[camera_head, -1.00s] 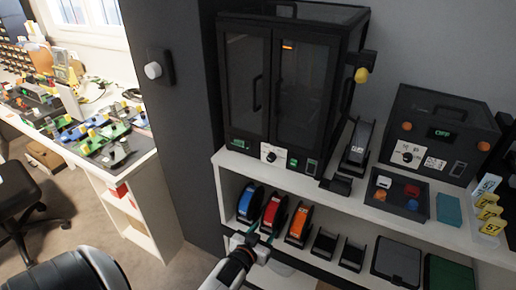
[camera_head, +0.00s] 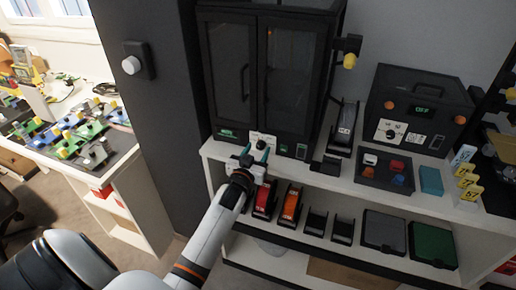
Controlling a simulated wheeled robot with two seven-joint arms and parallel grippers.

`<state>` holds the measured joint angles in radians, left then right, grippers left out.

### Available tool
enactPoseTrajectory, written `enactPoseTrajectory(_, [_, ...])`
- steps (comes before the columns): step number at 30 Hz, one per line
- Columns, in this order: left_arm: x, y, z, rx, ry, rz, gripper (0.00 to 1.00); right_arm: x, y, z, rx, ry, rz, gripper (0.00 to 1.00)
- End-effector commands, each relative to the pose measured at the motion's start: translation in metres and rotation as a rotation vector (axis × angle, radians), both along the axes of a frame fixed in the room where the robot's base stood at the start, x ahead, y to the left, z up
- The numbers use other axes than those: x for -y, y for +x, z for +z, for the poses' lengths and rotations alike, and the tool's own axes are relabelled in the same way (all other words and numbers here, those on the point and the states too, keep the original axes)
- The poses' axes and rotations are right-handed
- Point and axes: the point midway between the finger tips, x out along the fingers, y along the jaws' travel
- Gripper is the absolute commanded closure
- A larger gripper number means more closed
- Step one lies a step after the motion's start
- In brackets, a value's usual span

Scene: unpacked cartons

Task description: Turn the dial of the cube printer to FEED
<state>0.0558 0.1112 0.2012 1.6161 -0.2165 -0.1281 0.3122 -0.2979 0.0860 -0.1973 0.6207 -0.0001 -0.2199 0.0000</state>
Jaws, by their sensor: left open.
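The tall black cabinet with two glass doors (camera_head: 288,75), which looks like the cube printer, stands on the white shelf. Its dial (camera_head: 261,144) is a small black knob on a white plate low on the front; the plate's lettering is too small to read. My left gripper (camera_head: 255,155) is open and empty, in front of the dial and a little below it in the picture. My right gripper is not in view.
A smaller black box (camera_head: 418,108) with an OFF display and its own dial stands to the right. A tray of coloured pieces (camera_head: 385,172) sits before it. A dark wall pillar (camera_head: 155,110) stands left.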

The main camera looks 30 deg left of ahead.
Motion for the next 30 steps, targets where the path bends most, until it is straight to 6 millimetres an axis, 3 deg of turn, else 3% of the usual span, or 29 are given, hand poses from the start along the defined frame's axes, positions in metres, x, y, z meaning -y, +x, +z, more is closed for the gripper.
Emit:
enactPoseTrajectory(4, [-0.0029,0.0115,0.0002,0.000,0.000,0.000,0.52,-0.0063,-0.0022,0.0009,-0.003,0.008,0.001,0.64])
enactPoseTrajectory(13, [-0.0035,0.0139,0.0002,0.000,0.000,0.000,0.52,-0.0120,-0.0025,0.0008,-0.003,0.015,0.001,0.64])
enactPoseTrajectory(14, [-0.0035,0.0138,0.0001,0.000,0.000,0.000,0.53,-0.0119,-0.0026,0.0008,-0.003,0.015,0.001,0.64])
enactPoseTrajectory(22, [-0.0034,0.0136,-0.0001,0.000,0.000,0.000,0.97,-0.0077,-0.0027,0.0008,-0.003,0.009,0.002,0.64])
enactPoseTrajectory(30, [-0.0033,0.0135,-0.0001,-0.007,0.028,0.000,0.96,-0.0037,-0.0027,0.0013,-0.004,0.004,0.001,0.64])
